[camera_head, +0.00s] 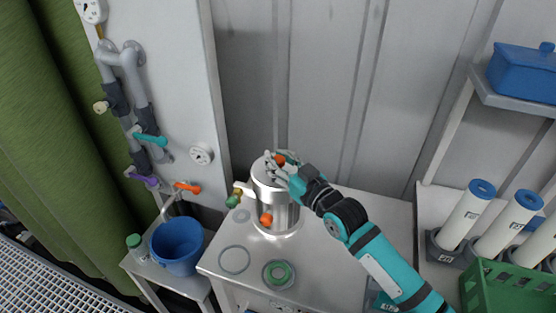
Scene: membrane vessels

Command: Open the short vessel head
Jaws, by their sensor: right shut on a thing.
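The short vessel (267,203) is a silver metal cylinder standing upright on the white table. Its head (263,170) is on top, with an orange knob (280,159) at its right side. Another orange knob (266,220) is low on the front, and a brass fitting with a green end (236,199) sticks out at the left. My right gripper (276,170) is at the top of the vessel, shut on the head's edge by the orange knob. The fingers hide part of the head. My left gripper is not in view.
The white table (225,285) has ring marks and a green ring (278,274) in front of the vessel. A blue bucket (177,246) stands left under pipes with coloured valve handles. White membrane tubes (466,214) and a green crate (508,290) are at right.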

